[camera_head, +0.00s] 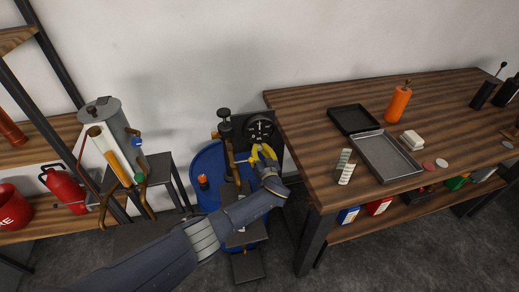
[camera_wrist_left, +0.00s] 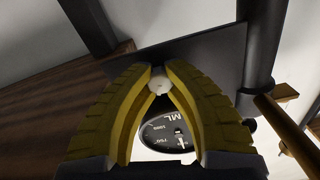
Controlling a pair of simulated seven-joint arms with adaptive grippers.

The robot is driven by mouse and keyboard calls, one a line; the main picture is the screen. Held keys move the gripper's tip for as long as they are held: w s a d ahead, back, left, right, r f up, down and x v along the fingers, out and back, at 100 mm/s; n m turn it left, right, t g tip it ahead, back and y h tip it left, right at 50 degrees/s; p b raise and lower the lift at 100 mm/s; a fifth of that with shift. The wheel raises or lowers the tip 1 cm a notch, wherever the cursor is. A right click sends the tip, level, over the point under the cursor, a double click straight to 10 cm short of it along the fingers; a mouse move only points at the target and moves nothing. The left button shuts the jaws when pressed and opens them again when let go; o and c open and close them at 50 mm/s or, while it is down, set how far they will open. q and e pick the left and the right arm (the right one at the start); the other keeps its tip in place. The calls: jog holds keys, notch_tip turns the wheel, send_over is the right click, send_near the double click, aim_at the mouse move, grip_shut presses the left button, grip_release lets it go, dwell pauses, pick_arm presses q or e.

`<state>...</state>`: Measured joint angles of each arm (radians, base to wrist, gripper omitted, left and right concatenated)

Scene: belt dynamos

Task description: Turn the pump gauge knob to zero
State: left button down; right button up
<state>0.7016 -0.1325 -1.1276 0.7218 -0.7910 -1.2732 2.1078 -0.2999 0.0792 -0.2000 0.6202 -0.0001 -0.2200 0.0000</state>
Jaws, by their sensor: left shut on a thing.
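The round black pump gauge (camera_head: 260,128) with white markings sits on the dark pump beside the table. Its dial also shows in the left wrist view (camera_wrist_left: 168,136), partly covered by my fingers, with numbers and part of a needle. My left gripper (camera_head: 263,151) has yellow fingers and is just below the gauge. In the left wrist view the gripper (camera_wrist_left: 160,78) is shut on a small pale round knob (camera_wrist_left: 159,84), held between the fingertips in front of the dial. In the head view the knob is hidden by the fingers. My right gripper is not in view.
A wooden table (camera_head: 300,112) stands close to the right of the gripper, with a stack of pale blocks (camera_head: 345,167), a metal tray (camera_head: 388,160) and an orange bottle (camera_head: 397,104). A metal canister (camera_head: 108,120) stands on the left. Dark pump pipes (camera_head: 226,133) rise just left of the gripper.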

pick_arm(q)
jog(key=shift+r, duration=0.1)
jog(key=shift+m, duration=1.4)
jog(key=shift+r, duration=0.1)
jog(key=c, duration=1.2)
grip_release()
jog(key=shift+s+d+f, duration=0.2)
jog(key=shift+s+d, duration=0.05)
jog(key=shift+s, duration=0.5)
jog(key=v, duration=1)
jog(key=shift+s+d+r, duration=0.1)
jog(key=shift+s, duration=0.1)
